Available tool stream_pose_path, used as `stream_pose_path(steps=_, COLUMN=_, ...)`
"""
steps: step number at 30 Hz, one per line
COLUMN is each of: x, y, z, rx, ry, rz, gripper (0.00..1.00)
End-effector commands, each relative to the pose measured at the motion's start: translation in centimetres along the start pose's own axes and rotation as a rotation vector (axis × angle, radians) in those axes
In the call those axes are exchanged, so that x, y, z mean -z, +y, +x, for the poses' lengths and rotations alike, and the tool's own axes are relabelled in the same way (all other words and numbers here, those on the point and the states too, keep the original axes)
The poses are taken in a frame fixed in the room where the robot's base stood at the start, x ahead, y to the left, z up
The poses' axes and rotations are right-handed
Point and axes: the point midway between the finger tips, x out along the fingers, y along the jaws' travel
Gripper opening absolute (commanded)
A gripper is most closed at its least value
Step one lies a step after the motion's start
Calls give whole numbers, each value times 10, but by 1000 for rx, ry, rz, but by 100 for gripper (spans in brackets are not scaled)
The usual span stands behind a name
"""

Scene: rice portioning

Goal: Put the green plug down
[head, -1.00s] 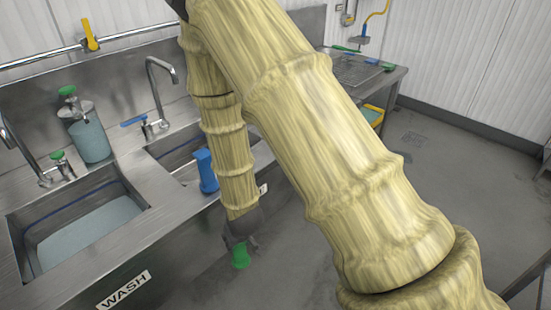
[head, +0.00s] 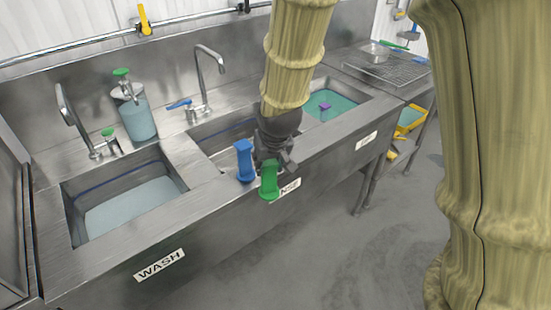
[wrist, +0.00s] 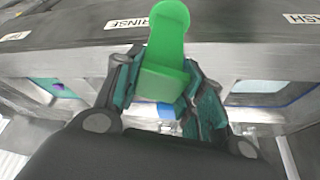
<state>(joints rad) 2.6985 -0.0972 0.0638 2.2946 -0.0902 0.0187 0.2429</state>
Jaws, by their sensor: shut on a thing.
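My gripper (head: 273,158) points down and is shut on the green plug (head: 269,182). In the head view the plug shows against the front rim and face of the sink counter, by the partly covered RINSE label (head: 290,187). I cannot tell whether it touches the counter. In the wrist view the green plug (wrist: 166,45) stands out between the fingers. The blue plug (head: 244,160) stands upright just left of my gripper in the head view. A blue patch (wrist: 168,112) shows beyond the fingers in the wrist view.
The WASH basin (head: 80,222) holds pale water at left. The middle basin (head: 200,142) is partly hidden by my arm. The right basin holds green liquid (head: 345,103) and a purple object (head: 325,106). Faucets (head: 212,62) and a soap bottle (head: 134,115) stand behind.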

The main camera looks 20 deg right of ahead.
Motion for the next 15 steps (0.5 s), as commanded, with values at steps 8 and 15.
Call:
stream_pose_path(steps=8, x=13, y=1, z=-24, rx=-5, ry=1, rz=4, gripper=0)
stream_pose_path(steps=15, x=44, y=10, z=-9, rx=-5, ry=0, rz=3, gripper=0)
